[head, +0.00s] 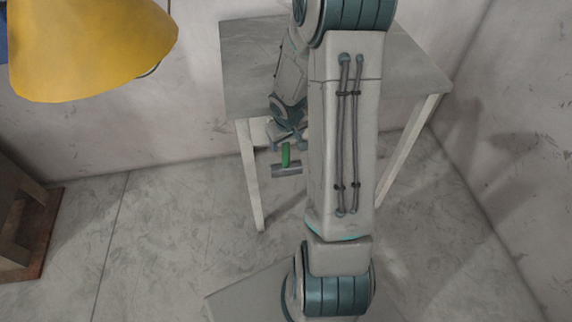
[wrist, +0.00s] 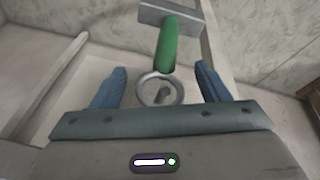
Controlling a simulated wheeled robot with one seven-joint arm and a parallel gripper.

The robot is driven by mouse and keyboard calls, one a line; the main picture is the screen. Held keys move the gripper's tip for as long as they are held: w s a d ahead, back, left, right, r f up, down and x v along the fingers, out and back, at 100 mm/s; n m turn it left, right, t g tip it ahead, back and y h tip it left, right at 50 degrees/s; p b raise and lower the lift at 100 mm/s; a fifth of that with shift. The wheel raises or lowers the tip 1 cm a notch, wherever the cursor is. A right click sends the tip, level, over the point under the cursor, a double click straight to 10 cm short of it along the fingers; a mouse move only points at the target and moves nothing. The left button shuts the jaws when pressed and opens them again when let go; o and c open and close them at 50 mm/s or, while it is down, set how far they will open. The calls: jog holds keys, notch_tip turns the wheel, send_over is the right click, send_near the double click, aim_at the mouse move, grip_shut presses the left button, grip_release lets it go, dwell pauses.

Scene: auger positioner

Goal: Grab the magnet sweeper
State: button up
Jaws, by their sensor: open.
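The magnet sweeper, with a green handle (head: 286,156) and a grey bar, shows just below my gripper (head: 288,144) in the head view. In the wrist view the green handle (wrist: 178,45) points down toward the gap between my fingers, with the grey bar at its far end. My gripper (wrist: 160,70) is open, with one blue finger on each side of a pale ring (wrist: 160,89) near the handle's close end. I cannot tell whether the ring belongs to the sweeper. No finger visibly touches the handle. What supports the sweeper is unclear.
A grey table (head: 250,65) stands behind my arm, with pale legs close to my gripper. A yellow lampshade (head: 90,45) hangs at upper left. A brown wooden piece of furniture (head: 25,215) stands at the left edge. Floor between it and the table is clear.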

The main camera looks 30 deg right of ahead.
jog(key=shift+d, duration=0.1)
grip_shut()
jog(key=shift+r, duration=0.1)
dwell(0.3)
